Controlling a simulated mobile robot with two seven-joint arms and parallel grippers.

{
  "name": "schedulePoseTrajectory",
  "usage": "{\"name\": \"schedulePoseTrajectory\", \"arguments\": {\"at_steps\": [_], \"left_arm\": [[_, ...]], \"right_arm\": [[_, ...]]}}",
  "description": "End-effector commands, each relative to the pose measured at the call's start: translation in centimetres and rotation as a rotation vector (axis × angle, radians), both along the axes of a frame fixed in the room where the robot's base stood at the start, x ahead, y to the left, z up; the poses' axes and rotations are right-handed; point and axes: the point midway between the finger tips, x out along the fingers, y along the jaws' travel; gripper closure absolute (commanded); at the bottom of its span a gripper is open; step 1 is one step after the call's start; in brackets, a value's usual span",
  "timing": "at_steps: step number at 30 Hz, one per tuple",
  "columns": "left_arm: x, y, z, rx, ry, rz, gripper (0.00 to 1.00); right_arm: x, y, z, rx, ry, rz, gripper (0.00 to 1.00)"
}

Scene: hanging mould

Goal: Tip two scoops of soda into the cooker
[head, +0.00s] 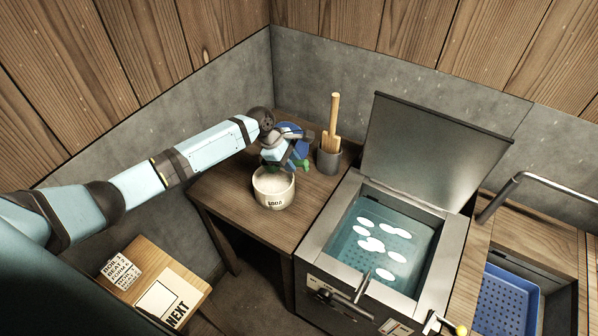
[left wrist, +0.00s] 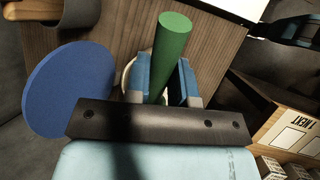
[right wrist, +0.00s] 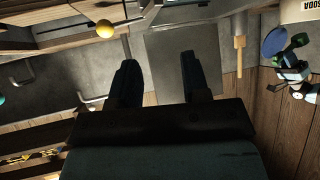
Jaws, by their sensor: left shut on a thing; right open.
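A cream crock of soda (head: 273,189) with white contents stands on the wooden side table. My left gripper (head: 290,158) is just above and behind it, shut on a green-handled scoop; the green handle (left wrist: 172,45) rises between the fingers in the left wrist view. The scoop's bowl is hidden, so I cannot tell if it holds soda. The cooker (head: 325,244) stands right of the table, lid (head: 437,150) raised, with several white ovals in its blue-green liquid. My right gripper (right wrist: 157,72) is open and empty in the right wrist view; it does not show in the head view.
A blue disc (left wrist: 68,90) is beside my left gripper. A grey pot (head: 328,160) with wooden-handled tools stands behind the crock. A blue perforated tray (head: 508,300) and a metal pipe (head: 545,182) are at right. A low stand with a NEXT card (head: 168,301) is at front left.

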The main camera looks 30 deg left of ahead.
Motion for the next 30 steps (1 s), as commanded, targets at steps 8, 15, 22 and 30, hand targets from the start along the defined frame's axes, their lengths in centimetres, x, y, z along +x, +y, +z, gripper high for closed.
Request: {"name": "schedulePoseTrajectory", "arguments": {"at_steps": [8,15,22,30], "left_arm": [[0.0,0.6,-1.8,-0.039,0.004,0.003,0.97],[0.0,1.0,-3.6,-0.076,0.004,0.000,0.97],[0.1,1.5,-4.7,-0.106,0.004,0.001,0.97],[0.1,1.7,-6.6,-0.106,0.005,0.001,0.97]], "right_arm": [[0.1,-0.2,0.0,-0.013,-0.012,0.011,0.57],[-0.1,-0.1,-2.0,-0.019,-0.016,0.031,0.57],[-0.2,0.4,-3.9,-0.013,-0.011,0.039,0.57],[0.2,0.5,-3.5,-0.011,-0.020,0.041,0.57]]}}
